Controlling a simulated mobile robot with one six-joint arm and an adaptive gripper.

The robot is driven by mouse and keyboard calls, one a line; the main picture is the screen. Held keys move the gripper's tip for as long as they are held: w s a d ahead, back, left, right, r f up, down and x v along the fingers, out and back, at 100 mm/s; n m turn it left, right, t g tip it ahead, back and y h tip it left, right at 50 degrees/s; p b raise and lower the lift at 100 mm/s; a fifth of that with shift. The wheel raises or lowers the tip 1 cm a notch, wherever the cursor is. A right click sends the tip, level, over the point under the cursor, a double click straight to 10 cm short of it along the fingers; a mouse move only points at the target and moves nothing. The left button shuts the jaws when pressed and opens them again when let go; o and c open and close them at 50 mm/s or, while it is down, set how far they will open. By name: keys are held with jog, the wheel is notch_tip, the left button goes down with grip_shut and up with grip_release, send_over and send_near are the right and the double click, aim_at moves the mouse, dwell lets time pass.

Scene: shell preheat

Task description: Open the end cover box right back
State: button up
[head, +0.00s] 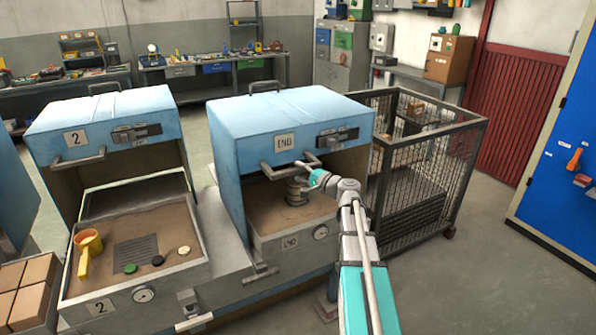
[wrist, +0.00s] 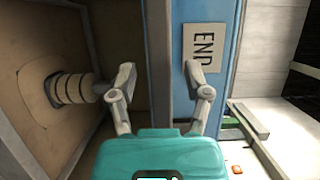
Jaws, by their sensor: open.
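The blue end cover box (head: 290,125) carries an END plate on its front, and the plate also shows in the wrist view (wrist: 200,48). A grey bar handle (head: 276,173) runs along its lower front edge. Under the cover, the front is open over a brown sand bed with a ringed grey stack (head: 296,190), which also shows in the wrist view (wrist: 72,89). My gripper (head: 311,171) is open at the handle. In the wrist view its fingers (wrist: 160,80) lie on either side of the cover's front edge and a grey strip; contact cannot be told.
A wire mesh cage (head: 425,170) stands close on the right. Open floor (head: 490,235) lies beyond it, before a blue panel (head: 570,190).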

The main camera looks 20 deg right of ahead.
jog(key=shift+x, duration=0.85)
